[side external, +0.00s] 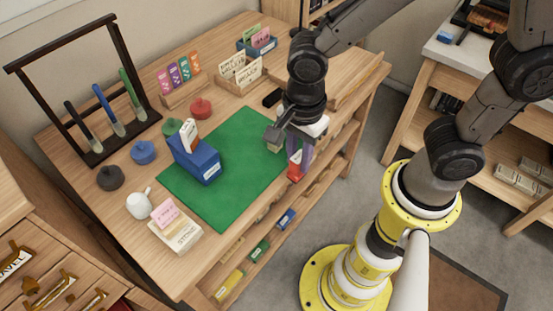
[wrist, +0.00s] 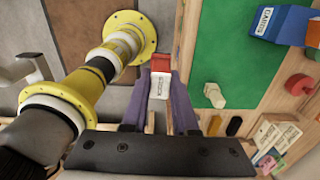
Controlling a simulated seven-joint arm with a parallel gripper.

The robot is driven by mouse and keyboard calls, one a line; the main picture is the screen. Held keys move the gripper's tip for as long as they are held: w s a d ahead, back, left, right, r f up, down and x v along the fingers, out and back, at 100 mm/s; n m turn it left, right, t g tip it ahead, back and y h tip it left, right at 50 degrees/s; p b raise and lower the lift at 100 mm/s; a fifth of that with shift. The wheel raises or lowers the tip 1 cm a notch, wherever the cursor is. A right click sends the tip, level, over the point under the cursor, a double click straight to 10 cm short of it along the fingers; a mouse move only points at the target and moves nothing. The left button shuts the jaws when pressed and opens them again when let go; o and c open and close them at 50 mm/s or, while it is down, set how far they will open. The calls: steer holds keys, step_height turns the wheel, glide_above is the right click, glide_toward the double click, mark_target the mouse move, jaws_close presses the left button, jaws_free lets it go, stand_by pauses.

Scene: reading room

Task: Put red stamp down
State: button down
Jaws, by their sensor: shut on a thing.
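The red stamp (side external: 295,173) is between the fingers of my gripper (side external: 299,158), near the table's front edge in the side view. In the wrist view the red stamp (wrist: 160,64), with a white labelled side, sits between the purple fingertips of my gripper (wrist: 160,84). My gripper is shut on it. The stamp appears at or just past the front edge; its height above any surface is hard to tell. The green mat (side external: 245,180) lies beside it on the table and is also in the wrist view (wrist: 225,55).
A pale block (wrist: 214,95) stands near the mat's edge, close to my gripper. A blue box (side external: 200,162) with cards stands on the mat's left part. A red knobbed lid (side external: 201,108), card holders (side external: 238,78) and a pen rack (side external: 90,155) stand behind. Much of the mat is clear.

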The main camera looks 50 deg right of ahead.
steer(key=shift+s+d+r, duration=0.25)
steer(key=shift+s, duration=0.2)
steer(key=shift+r+n, duration=0.1)
steer(key=shift+n, duration=0.4)
steer(key=w+d+r+n, duration=0.1)
steer(key=w+r, duration=0.1)
steer(key=w, duration=0.6)
steer(key=w+r+n, duration=0.1)
steer(key=w+r, duration=0.1)
steer(key=w, duration=0.5)
steer(key=w+d+f+m, duration=0.1)
steer(key=w+d+f, duration=0.1)
steer(key=w+d, duration=0.45)
steer(key=w+d+f+m, duration=0.1)
steer(key=w+d+f, duration=0.2)
steer(key=w+d, duration=0.35)
steer(key=w+f, duration=0.3)
steer(key=w, duration=0.1)
steer(key=w+d+f, duration=0.1)
steer(key=w+f, duration=0.5)
steer(key=w, duration=0.1)
steer(key=shift+w+d, duration=0.2)
steer(key=shift+w, duration=0.1)
steer(key=shift+w+f, duration=0.15)
steer(key=shift+f, duration=1.6)
steer(key=shift+f, duration=0.1)
